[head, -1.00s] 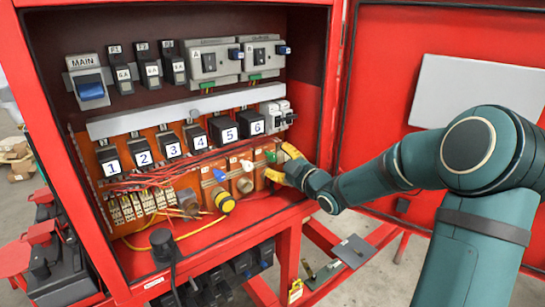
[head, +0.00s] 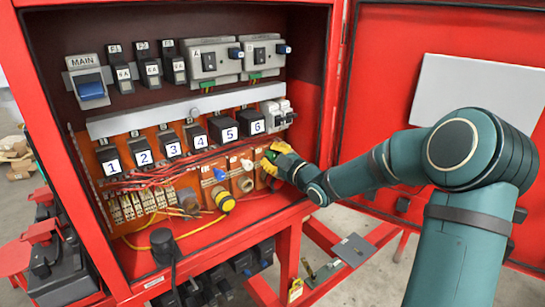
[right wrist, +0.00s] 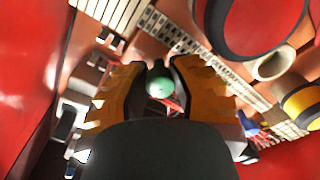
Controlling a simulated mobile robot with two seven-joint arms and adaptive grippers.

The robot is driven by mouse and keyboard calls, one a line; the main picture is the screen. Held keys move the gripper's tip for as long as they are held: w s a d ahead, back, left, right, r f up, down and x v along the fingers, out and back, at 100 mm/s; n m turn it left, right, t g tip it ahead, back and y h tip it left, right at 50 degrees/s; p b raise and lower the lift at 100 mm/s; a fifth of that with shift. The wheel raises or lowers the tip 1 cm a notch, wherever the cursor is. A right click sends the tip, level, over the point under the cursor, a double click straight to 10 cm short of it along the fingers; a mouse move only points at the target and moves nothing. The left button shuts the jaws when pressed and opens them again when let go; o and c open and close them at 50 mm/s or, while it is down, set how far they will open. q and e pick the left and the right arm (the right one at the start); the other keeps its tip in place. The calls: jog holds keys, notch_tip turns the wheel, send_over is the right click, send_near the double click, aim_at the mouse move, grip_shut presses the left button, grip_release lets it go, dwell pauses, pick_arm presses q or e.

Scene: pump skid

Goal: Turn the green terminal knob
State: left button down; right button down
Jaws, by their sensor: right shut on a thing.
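The green terminal knob (head: 271,156) sits at the right end of the lower terminal row inside the red cabinet. My right gripper (head: 275,158), with yellow fingers, reaches in from the right and is shut on it. In the right wrist view the round green knob (right wrist: 160,87) lies between the two orange-yellow fingers, near their tips. The fingers and palm hide part of its sides and base. My left gripper does not show.
A blue terminal knob (head: 220,174) and a white one (head: 247,164) sit to the left. A yellow-ringed connector (head: 225,201) is below. Red wires (head: 140,180) cross the row. The cabinet's right wall (head: 331,90) stands close to my right arm.

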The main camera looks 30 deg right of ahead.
jog(key=m, duration=0.3)
jog(key=shift+m+b, duration=0.4)
jog(key=m, duration=0.4)
jog(key=shift+m, duration=0.3)
jog(key=m, duration=0.4)
jog(key=shift+m, duration=0.3)
jog(key=shift+m+t+h+p, duration=0.3)
jog(key=shift+m+t+p, duration=0.1)
jog(key=shift+m, duration=2.3)
jog(key=c, duration=0.8)
grip_release()
jog(key=shift+o, duration=0.2)
